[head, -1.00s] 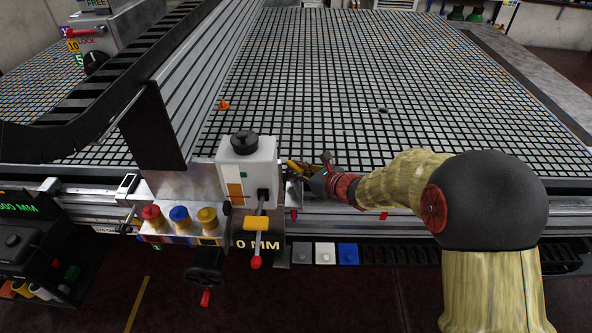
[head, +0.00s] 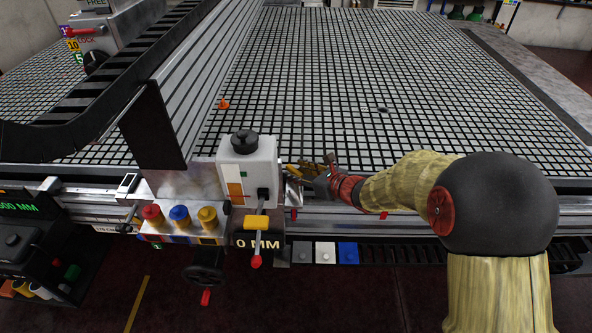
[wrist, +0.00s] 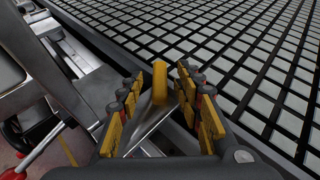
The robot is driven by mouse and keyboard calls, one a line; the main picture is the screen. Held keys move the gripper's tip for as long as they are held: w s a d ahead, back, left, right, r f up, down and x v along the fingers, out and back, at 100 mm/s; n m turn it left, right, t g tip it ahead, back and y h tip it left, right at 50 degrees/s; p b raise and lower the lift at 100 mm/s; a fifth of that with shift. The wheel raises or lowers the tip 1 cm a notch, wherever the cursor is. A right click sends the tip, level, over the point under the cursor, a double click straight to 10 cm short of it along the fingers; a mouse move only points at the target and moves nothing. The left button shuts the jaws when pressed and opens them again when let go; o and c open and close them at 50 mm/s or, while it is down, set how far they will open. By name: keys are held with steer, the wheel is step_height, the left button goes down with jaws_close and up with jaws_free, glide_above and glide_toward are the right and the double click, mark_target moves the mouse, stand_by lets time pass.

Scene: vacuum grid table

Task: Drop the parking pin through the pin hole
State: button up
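My gripper (wrist: 160,82) has its yellow-padded fingers spread apart in the wrist view. A yellow upright piece, which looks like the head of the parking pin (wrist: 160,84), stands between the fingers with a gap on each side. A slanted silver metal surface (wrist: 147,128) shows below it. In the head view my gripper (head: 306,168) is just right of the white carriage box (head: 246,168), at the table's front edge. The pin is small there and hard to separate from the fingers. I cannot make out the pin hole or the pin's lower end.
The black-and-white grid table (head: 350,85) stretches behind, mostly clear. The grey gantry beam (head: 205,75) rises at the left.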

steer(key=v, duration=1)
steer(key=shift+s+d+r, duration=0.15)
steer(key=shift+r, duration=0.15)
steer(key=s+f+n+g+h+p, duration=0.15)
steer(key=s+n+g, duration=0.65)
steer(key=s+n, duration=1.05)
steer(key=s+d+r+n+h+p, duration=0.3)
steer(key=s+d+r+n+h, duration=0.35)
steer(key=s+d, duration=0.25)
step_height(320, 180, up, 12)
steer(key=s+d+n+t+h+p, duration=0.1)
steer(key=s+d+n+t+p, duration=0.1)
steer(key=t, duration=0.1)
steer(key=shift+d+t, duration=0.3)
steer(key=shift+d, duration=0.05)
